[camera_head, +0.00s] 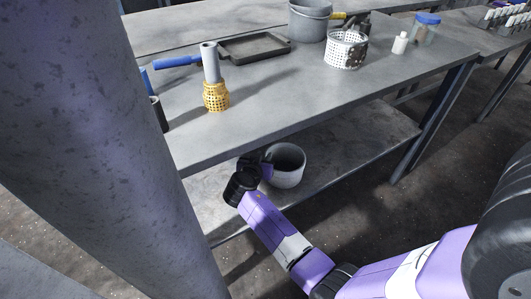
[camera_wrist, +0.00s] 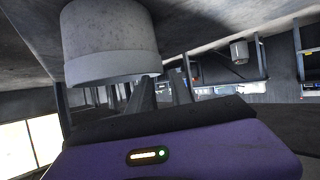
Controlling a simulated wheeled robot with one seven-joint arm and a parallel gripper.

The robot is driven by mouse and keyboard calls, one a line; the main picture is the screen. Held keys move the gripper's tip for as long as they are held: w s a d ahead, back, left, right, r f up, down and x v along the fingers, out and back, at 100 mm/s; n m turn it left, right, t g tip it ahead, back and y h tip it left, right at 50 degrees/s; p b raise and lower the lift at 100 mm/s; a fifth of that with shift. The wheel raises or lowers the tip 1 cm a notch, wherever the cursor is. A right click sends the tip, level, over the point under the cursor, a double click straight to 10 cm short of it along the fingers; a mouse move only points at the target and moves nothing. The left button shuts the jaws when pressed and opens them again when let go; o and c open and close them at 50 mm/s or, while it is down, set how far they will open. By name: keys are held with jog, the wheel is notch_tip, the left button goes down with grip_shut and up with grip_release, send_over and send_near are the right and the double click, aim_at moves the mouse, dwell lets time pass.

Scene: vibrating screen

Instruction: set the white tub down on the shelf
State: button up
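The white tub (camera_head: 289,179) is upright at the lower shelf (camera_head: 345,150), under the worktop; its base looks to be on the shelf, but the contact is not clearly visible. In the wrist view the tub (camera_wrist: 108,38) appears upside down at the upper left, its rim towards me. My gripper (camera_head: 260,170) is at the tub's left side in the head view. In the wrist view its two dark fingers (camera_wrist: 165,84) stand apart with a gap between them, close to the rim. The left finger overlaps the rim's edge; the right one is outside the wall.
The worktop (camera_head: 285,95) is close above my gripper. The shelf right of the tub is clear.

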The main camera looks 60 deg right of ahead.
jog(key=p+v, duration=0.1)
jog(key=v, duration=0.7)
jog(key=s+a+f+n+t+y, duration=0.1)
jog(key=a+f+n, duration=0.1)
jog(key=a, duration=0.1)
jog(key=s+a+f+n+t+y, duration=0.1)
jog(key=s+a+f, duration=0.1)
jog(key=a, duration=0.2)
jog(key=s+a+f+n+t+y, duration=0.1)
jog(key=s+a+f+n+t, duration=0.1)
jog(key=a, duration=0.1)
jog(key=shift+a+f+n+y, duration=0.15)
jog(key=shift+f+n+y, duration=0.15)
jog(key=shift+y, duration=0.1)
jog(key=s+a+r+n+t+y, duration=0.3)
jog(key=s+a+n+y, duration=0.1)
jog(key=s+a, duration=0.4)
jog(key=s+a+r+n+t+y, duration=0.25)
jog(key=s+a, duration=0.35)
jog(key=a, duration=0.3)
jog(key=s+a+r+n+t+y, duration=0.1)
jog(key=s+a+r, duration=0.1)
jog(key=r, duration=0.5)
jog(key=s+a+r+n+t+y, duration=0.1)
jog(key=s+r+n, duration=0.1)
jog(key=s+r, duration=0.3)
notch_tip(320, 180, up, 3)
jog(key=shift+a+r+t, duration=0.25)
jog(key=shift+a+t, duration=0.1)
jog(key=shift+a, duration=0.05)
